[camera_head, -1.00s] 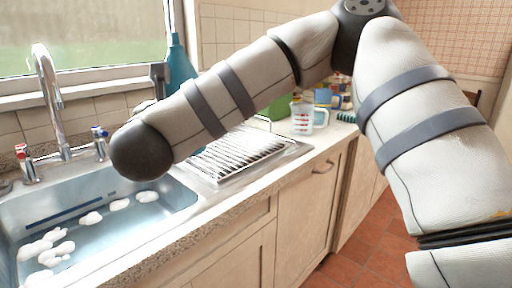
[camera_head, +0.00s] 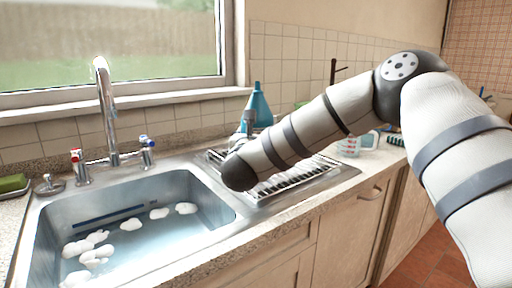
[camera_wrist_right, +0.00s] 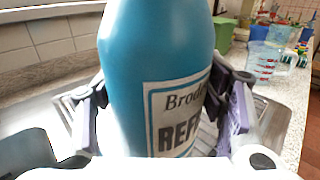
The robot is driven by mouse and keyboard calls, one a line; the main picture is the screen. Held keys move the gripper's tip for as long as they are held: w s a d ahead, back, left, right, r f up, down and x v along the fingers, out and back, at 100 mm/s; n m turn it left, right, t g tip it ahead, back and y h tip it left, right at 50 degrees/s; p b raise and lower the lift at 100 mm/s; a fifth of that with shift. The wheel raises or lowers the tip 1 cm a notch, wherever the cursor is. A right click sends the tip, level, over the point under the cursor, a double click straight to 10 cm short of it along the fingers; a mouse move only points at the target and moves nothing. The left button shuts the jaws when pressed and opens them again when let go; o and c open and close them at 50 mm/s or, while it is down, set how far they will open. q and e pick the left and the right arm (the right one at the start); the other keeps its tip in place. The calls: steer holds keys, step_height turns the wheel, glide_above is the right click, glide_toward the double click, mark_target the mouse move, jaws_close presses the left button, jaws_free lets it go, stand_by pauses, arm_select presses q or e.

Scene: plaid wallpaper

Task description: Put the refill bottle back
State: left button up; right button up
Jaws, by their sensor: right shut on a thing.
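The refill bottle (camera_head: 260,106) is blue with a narrow neck and stands upright above or on the drainer area right of the sink; its base is hidden behind my arm. In the right wrist view the bottle (camera_wrist_right: 150,50) fills the middle, with a white label reading "REF…". My right gripper (camera_wrist_right: 160,112) is shut on it, with a finger on each side. In the head view the right gripper (camera_head: 247,122) is mostly hidden behind my wrist. My left gripper is not in view.
A steel sink (camera_head: 225,214) with white foam lies left of the drainer rack (camera_head: 305,178). The tap (camera_head: 107,110) rises behind it. A clear measuring jug (camera_head: 350,145) stands on the counter to the right. A green sponge (camera_head: 13,183) lies at far left.

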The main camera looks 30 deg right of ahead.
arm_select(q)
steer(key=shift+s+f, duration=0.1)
arm_select(e)
steer(key=shift+f, duration=1.45)
steer(key=shift+f, duration=0.1)
steer(key=shift+f, duration=0.15)
steer(key=o, duration=1.5)
steer(key=shift+s+a+r, duration=0.1)
steer(key=shift+s+r, duration=0.05)
steer(key=shift+r, duration=0.1)
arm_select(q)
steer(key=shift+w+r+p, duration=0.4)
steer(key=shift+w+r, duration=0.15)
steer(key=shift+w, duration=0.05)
arm_select(e)
steer(key=v, duration=1.1)
steer(key=shift+s+a, duration=0.2)
steer(key=shift+s, duration=0.1)
